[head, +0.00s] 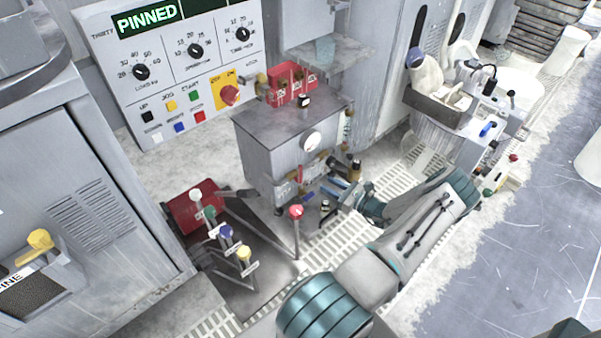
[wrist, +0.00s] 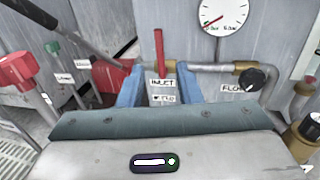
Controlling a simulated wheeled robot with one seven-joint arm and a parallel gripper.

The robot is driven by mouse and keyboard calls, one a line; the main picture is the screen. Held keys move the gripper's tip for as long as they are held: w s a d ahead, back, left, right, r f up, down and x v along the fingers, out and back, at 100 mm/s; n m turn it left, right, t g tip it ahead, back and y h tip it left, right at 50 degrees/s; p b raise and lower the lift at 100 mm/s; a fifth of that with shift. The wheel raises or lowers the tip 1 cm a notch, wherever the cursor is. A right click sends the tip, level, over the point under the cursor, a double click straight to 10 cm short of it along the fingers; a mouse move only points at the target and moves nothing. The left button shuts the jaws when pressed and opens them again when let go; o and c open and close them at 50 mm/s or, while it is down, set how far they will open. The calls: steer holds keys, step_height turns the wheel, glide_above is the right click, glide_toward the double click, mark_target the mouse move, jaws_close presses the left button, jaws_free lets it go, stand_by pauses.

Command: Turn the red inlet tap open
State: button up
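The red inlet tap has a narrow upright handle (wrist: 159,50) on a horizontal pipe, above a label reading INLET. In the head view the handle (head: 299,174) shows low on the front of the grey cabinet (head: 275,160). My gripper (wrist: 158,73) is open, with its blue fingers well apart and nothing between them that I can see gripped. In the wrist view the handle appears centred between the fingers, beyond their tips. In the head view my gripper (head: 333,190) is just right of and in front of the tap, apart from it. The lower label is partly covered.
A black FLOW knob (wrist: 251,79) and a round gauge (wrist: 221,15) are right of the tap. A red-knobbed lever (head: 296,212) stands near my gripper, with several coloured levers (head: 227,233) further left. A brass-coloured fitting (head: 354,171) is close to the fingers' right.

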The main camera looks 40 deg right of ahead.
steer(key=b, duration=0.3)
glide_above(300, 180)
steer(key=shift+w+d, duration=0.3)
jaws_close()
